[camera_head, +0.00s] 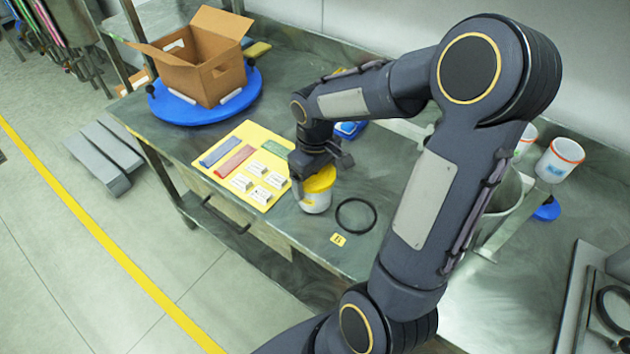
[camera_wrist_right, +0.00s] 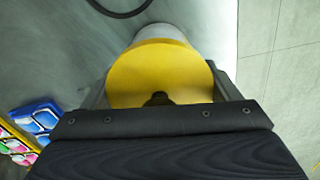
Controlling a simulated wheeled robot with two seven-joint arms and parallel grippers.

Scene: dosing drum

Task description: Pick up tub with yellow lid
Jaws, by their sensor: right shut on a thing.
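The tub with yellow lid (camera_head: 317,200) is a white tub at the front edge of the bench, upright in the head view. Its yellow lid (camera_wrist_right: 160,76) fills the middle of the right wrist view, with a bit of the white body (camera_wrist_right: 163,33) beyond it. My right gripper (camera_head: 316,171) is at the lid and shut on the tub, with its fingers on either side in the wrist view. Whether the tub's base touches the bench is hard to tell. My left gripper is not in view.
A black ring (camera_head: 373,222) and a yellow label (camera_head: 338,239) lie right of the tub. A yellow mat (camera_head: 262,138) with colored strips and white cards lies left. A cardboard box (camera_head: 205,68) stands on a blue turntable (camera_head: 172,108). White containers (camera_head: 559,160) stand at right.

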